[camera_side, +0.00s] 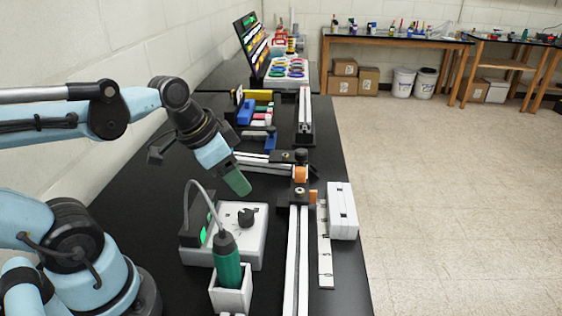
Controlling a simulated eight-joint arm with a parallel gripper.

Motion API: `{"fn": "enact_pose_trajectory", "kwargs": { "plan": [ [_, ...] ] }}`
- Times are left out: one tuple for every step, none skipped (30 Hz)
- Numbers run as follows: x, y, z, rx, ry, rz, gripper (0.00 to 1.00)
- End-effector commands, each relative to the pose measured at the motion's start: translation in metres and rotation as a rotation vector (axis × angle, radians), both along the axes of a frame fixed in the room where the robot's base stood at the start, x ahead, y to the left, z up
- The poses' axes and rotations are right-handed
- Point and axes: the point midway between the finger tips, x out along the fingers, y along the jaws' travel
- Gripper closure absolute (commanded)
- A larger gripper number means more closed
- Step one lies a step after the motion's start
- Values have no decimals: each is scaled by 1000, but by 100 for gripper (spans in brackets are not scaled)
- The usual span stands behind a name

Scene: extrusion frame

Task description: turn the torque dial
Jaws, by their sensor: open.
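The torque dial (246,217) is a small black knob on top of a white control box (255,238) with dark markings, standing on the black bench. My gripper (240,188) hangs above and slightly left of the dial, tilted down to the right, with its green fingertips apart from the knob. The fingers overlap in this view, so the gap between them is hard to see; nothing shows held in them.
A green screwdriver (227,262) stands in a white holder (232,298) in front of the box, its grey cable arching left of the dial. A black unit (198,222) with a green display adjoins the box. Aluminium rails (297,255) lie right.

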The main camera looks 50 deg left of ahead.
Motion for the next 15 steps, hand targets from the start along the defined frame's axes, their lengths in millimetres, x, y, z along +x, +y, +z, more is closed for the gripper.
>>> {"fn": "enact_pose_trajectory", "kwargs": {
  "plan": [
    [-3, 6, 4, 8, 32, -59, 39],
    [-5, 8, 5, 11, 51, -107, 39],
    [-8, 10, 8, 13, 71, -171, 39],
    [-10, 12, 10, 14, 84, -219, 39],
    [-12, 13, 13, 12, 96, -268, 39],
    [-14, 15, 16, 8, 106, -331, 39],
    [-16, 16, 18, 5, 111, -379, 39],
    [-18, 16, 21, 0, 115, -422, 39],
    [-19, 17, 24, -4, 115, -477, 39],
    [-21, 18, 26, -8, 114, -514, 39],
    [-22, 19, 28, -12, 113, -548, 39],
    [-23, 19, 31, -18, 109, -587, 39],
    [-24, 19, 32, -19, 107, -613, 39],
    [-24, 20, 34, -22, 103, -633, 39],
    [-25, 20, 35, -24, 100, -656, 39]
  ]
}}
